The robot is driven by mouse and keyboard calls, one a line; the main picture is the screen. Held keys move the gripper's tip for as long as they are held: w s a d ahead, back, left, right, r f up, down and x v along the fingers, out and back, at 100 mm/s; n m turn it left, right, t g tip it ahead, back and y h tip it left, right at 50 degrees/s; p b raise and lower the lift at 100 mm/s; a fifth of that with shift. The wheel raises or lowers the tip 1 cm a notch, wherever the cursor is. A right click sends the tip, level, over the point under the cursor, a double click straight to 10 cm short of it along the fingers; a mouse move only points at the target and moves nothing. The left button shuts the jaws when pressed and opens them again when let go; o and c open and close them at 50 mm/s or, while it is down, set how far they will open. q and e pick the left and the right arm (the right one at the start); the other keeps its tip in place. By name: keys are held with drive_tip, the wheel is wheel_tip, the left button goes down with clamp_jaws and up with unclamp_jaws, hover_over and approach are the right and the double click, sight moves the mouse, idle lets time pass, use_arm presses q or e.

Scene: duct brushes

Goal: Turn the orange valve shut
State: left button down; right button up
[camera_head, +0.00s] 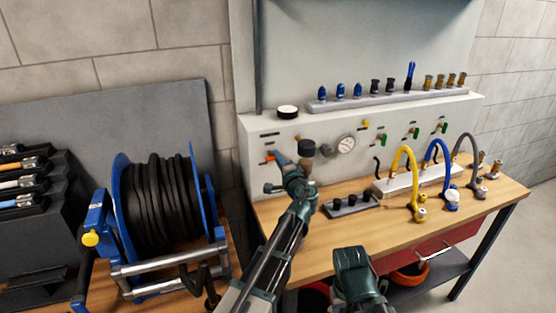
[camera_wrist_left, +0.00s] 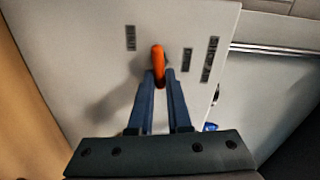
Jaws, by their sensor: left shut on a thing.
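The orange valve (camera_head: 270,157) is a small lever on the left part of the light grey panel front. In the left wrist view its orange handle (camera_wrist_left: 158,56) stands out between dark labels on the panel. My left gripper (camera_head: 277,162) reaches up to the panel. In the left wrist view, the two blue-grey fingers of the left gripper (camera_wrist_left: 160,80) close around the lower end of the handle. The valve's base is hidden behind the fingers. Part of my right arm shows at the bottom of the head view, with no fingers visible.
Right of the valve are a black knob (camera_head: 306,147), a gauge (camera_head: 345,145) and several green-handled valves (camera_head: 383,139). Fittings stand on a rack (camera_head: 390,101) above. Coloured hoses (camera_head: 404,165) curve over the wooden bench (camera_head: 320,240). A hose reel (camera_head: 160,205) stands left.

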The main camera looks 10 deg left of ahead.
use_arm(q)
drive_tip(key=shift+f+m, duration=0.1)
drive_tip(key=shift+m, duration=0.5)
use_arm(e)
drive_tip(key=shift+f, duration=0.1)
use_arm(q)
drive_tip(key=shift+m, duration=0.3)
drive_tip(key=c, duration=0.9)
unclamp_jaws()
drive_tip(key=shift+o, duration=0.2)
